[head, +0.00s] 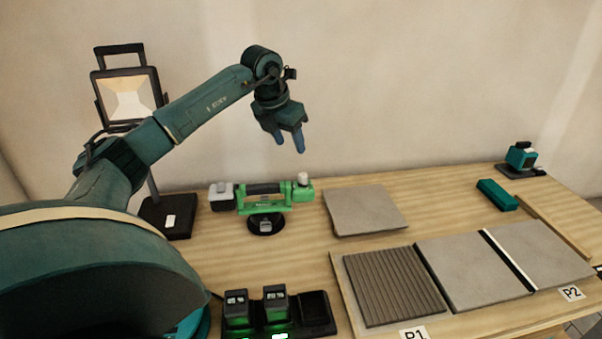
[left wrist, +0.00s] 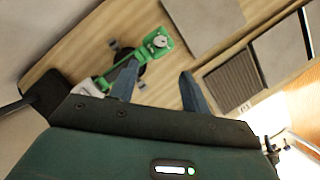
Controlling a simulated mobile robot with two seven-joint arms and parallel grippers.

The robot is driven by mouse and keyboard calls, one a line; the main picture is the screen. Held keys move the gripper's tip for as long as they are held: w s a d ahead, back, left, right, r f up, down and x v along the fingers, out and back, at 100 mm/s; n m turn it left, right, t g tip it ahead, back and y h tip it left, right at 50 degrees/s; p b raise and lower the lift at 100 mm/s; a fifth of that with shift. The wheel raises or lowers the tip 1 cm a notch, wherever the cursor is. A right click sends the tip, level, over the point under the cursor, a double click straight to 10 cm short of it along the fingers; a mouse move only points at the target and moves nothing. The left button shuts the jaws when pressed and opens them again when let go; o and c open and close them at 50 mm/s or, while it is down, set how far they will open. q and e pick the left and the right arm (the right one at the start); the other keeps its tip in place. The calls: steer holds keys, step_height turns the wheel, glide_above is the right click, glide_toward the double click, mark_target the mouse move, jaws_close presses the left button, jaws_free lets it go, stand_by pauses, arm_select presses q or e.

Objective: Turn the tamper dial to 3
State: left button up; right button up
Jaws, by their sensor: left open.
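The green tamper (head: 262,201) stands on the wooden bench below my left gripper. It has a round black base, a dark handle and a light grey block at its left end. Its pale dial (head: 303,179) is on top at the right end. The left wrist view shows the dial face (left wrist: 158,41) from above, too small to read its setting. My left gripper (head: 289,146) hangs above the tamper with blue fingers apart and nothing between them. My right gripper is not in view.
A charger (head: 308,325) with two batteries stands at the front. A loose grey tile (head: 364,209) lies right of the tamper. Tiles and a ribbed bed (head: 393,285) fill the front right. A work lamp (head: 128,95) stands at left; a teal block (head: 497,195) lies far right.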

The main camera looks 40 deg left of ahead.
mark_target(302, 175)
arm_select(q)
steer(key=shift+n, duration=0.3)
steer(key=p+x, duration=0.1)
steer(key=x, duration=1.1)
steer(key=shift+w+f, duration=0.2)
steer(key=shift+f, duration=0.1)
steer(key=shift+c, duration=0.4)
